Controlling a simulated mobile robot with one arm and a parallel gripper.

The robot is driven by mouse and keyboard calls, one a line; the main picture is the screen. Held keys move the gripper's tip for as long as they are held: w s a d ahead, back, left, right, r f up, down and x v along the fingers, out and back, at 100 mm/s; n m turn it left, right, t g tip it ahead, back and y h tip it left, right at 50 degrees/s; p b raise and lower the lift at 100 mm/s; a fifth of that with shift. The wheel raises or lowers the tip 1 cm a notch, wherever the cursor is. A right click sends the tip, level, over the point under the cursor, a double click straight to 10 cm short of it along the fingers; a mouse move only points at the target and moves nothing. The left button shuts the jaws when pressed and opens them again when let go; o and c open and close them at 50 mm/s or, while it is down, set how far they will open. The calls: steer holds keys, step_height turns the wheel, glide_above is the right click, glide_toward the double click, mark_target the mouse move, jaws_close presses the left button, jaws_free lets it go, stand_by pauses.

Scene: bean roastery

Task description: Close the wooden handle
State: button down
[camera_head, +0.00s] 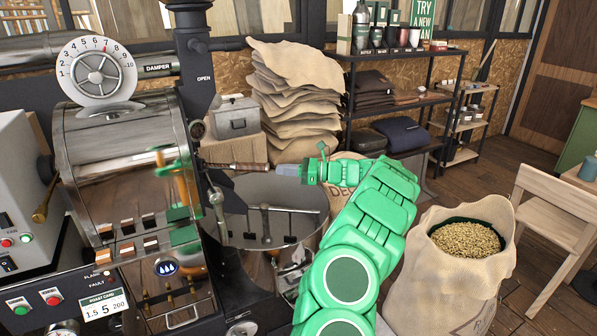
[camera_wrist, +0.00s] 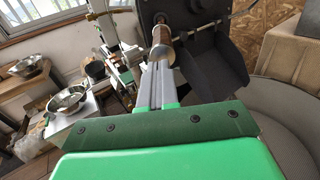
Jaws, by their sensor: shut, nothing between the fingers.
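The wooden handle (camera_head: 238,166) is a brown grip that sticks out to the right from the roaster's front, above the round cooling tray. It also shows in the wrist view (camera_wrist: 162,40), end-on, with a pale rounded end. My gripper (camera_head: 279,170) comes from the right and lies close to the handle's free end. In the wrist view my gripper (camera_wrist: 156,72) has its grey fingers together and empty, with the tips just below the handle's end. I cannot tell whether they touch it.
The metal roaster drum (camera_head: 125,140) stands at left. The cooling tray (camera_head: 270,225) with stirring arms is below the handle. Stacked burlap sacks (camera_head: 290,100) and a grey box (camera_head: 233,117) stand behind. An open sack of beans (camera_head: 450,265) is at right.

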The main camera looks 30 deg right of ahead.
steer(key=shift+x, duration=1.15)
